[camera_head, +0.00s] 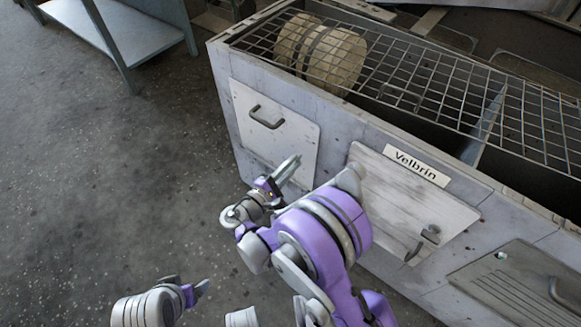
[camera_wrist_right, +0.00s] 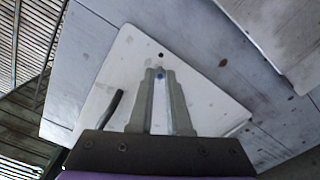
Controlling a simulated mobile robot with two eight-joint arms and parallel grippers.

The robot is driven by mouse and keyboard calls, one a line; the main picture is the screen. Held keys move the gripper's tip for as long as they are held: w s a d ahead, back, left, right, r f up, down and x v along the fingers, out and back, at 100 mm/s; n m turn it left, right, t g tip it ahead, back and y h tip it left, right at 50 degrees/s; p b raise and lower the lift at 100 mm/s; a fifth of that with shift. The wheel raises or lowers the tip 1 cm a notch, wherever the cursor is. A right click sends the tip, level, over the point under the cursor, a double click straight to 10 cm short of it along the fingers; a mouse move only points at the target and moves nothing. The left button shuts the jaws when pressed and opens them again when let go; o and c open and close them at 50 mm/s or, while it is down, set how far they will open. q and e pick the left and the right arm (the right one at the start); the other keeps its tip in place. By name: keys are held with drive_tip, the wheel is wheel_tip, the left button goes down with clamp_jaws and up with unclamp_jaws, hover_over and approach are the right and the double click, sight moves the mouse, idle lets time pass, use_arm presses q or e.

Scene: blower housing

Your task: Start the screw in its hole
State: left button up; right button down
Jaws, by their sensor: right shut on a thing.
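My right gripper (camera_head: 288,170) is in front of the left access panel (camera_head: 290,135) of the grey housing. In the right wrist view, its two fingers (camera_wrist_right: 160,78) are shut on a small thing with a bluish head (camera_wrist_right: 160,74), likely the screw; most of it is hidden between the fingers. A dark hole (camera_wrist_right: 160,55) shows in the pale panel (camera_wrist_right: 190,85), just beyond the fingertips in the picture. I cannot tell whether the screw touches the panel. My left gripper (camera_head: 203,287) is low at the bottom of the head view, away from the housing; its jaws are unclear.
The panel has a dark handle (camera_head: 267,118). A second, tilted panel (camera_head: 405,205) with a handle is to the right, below the "Velbrin" label (camera_head: 416,165). A wire grid (camera_head: 430,80) covers the housing top. Floor (camera_head: 110,190) to the left is clear; a metal table (camera_head: 140,40) stands behind.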

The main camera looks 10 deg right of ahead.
sight(313, 143)
drive_tip(key=shift+x, duration=2.55)
drive_tip(key=shift+w+d, duration=0.15)
drive_tip(key=shift+d, duration=0.05)
drive_tip(key=shift+w+d, duration=0.15)
drive_tip(key=shift+d+b, duration=0.1)
drive_tip(key=shift+b, duration=0.3)
drive_tip(key=shift+w+d, duration=0.1)
drive_tip(key=shift+d, duration=0.1)
drive_tip(key=shift+c, duration=1.5)
unclamp_jaws()
drive_tip(key=shift+w, duration=0.1)
